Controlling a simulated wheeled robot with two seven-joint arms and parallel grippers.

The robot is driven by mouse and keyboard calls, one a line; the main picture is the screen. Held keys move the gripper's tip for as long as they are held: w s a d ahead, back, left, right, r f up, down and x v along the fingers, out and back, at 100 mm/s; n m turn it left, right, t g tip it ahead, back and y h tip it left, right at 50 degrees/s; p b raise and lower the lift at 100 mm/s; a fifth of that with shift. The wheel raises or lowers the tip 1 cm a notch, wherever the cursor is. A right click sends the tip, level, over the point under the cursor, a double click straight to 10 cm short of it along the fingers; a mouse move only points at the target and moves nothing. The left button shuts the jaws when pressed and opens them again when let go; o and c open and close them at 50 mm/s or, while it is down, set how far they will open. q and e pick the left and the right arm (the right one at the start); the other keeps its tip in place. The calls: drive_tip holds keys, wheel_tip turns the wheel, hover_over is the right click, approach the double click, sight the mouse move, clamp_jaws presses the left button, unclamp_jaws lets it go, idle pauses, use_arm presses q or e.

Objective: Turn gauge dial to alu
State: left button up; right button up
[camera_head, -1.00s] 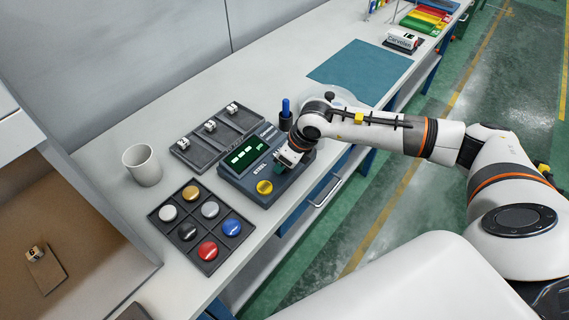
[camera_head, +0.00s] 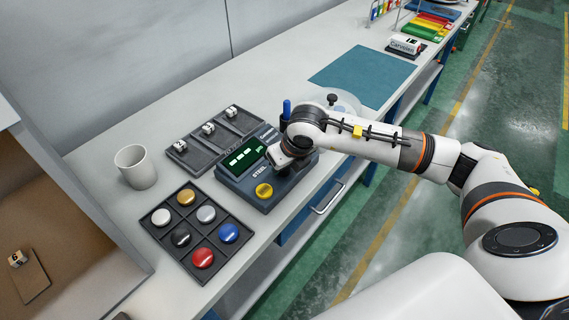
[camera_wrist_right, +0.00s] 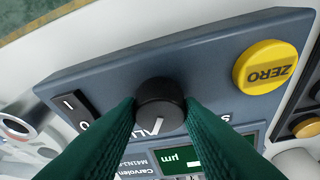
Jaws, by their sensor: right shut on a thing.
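The gauge box (camera_head: 240,192) is dark blue-grey with a green-lit display (camera_head: 243,157) and sits on the bench. Its dial (camera_wrist_right: 159,100) is a black round knob with a white pointer line. In the right wrist view the line points down the picture, beside a partly hidden label that seems to read ALU. A letter S of another label shows to the right of the knob. My right gripper (camera_wrist_right: 160,112) is shut on the dial, its green fingers on either side. In the head view my right gripper (camera_head: 281,157) covers the dial. My left gripper is not in view.
A yellow ZERO button (camera_wrist_right: 270,67) is beside the dial; a black rocker switch (camera_wrist_right: 73,107) is on the other side. A tray of coloured discs (camera_head: 170,215), a white mug (camera_head: 136,167) and a blue-topped item (camera_head: 286,110) stand nearby. A teal mat (camera_head: 362,76) lies clear.

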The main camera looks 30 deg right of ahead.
drive_tip(key=o, duration=1)
drive_tip(key=shift+c, duration=0.2)
drive_tip(key=b+v, duration=0.2)
drive_tip(key=v, duration=1)
drive_tip(key=shift+b, duration=0.35)
